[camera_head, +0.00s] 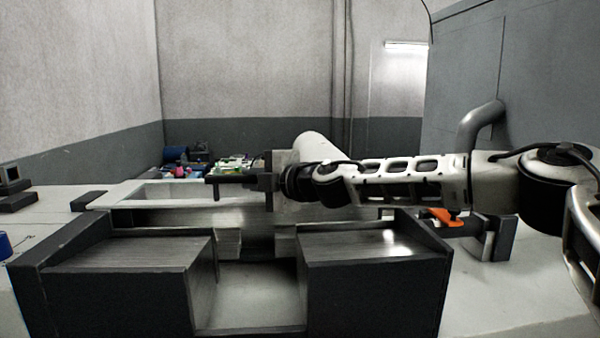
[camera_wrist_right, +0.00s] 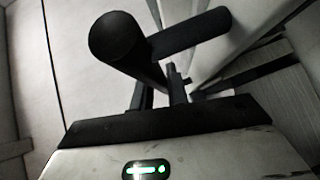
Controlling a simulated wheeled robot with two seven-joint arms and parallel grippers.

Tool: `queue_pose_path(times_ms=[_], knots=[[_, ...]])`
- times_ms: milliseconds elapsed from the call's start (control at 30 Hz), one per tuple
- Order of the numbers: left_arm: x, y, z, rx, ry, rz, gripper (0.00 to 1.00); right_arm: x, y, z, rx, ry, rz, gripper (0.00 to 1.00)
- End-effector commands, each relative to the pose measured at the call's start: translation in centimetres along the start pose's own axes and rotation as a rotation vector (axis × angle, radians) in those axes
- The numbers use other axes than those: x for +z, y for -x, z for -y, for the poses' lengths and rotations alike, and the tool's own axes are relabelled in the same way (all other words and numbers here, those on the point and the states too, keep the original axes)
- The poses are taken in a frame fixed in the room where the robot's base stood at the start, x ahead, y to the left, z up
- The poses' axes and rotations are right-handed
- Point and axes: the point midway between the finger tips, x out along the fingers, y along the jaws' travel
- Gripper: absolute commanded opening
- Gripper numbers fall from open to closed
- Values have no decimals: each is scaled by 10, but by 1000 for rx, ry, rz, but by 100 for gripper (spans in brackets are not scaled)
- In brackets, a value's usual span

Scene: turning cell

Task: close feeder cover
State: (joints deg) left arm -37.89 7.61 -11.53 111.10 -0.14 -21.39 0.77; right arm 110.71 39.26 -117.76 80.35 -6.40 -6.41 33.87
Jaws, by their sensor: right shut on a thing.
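The feeder (camera_head: 115,252) is a dark box with sloped metal plates and an open gap between them, at the front of the head view. My right gripper (camera_head: 250,181) reaches in from the right above that back edge, beside the frame. In the right wrist view my right gripper (camera_wrist_right: 158,88) is shut on a black round handle (camera_wrist_right: 118,38). How the handle joins the cover is hidden. My left gripper is not in view.
Colourful small parts (camera_head: 230,163) and a blue item (camera_head: 175,154) lie behind the feeder. An orange and dark fixture (camera_head: 442,216) stands right of the feeder, under my right arm. A grey machine housing (camera_head: 510,80) fills the right back. The pale table at left is mostly free.

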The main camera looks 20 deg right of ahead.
Motion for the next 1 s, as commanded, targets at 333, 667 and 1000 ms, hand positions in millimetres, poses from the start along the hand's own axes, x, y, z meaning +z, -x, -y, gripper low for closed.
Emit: queue_pose_path(times_ms=[333,667,1000], knots=[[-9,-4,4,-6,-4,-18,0,-15,0,0,1,2,-14,0],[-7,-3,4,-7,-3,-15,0,-13,2,0,1,1,-11,38],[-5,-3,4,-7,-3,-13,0,-12,29,-1,3,0,-9,38]])
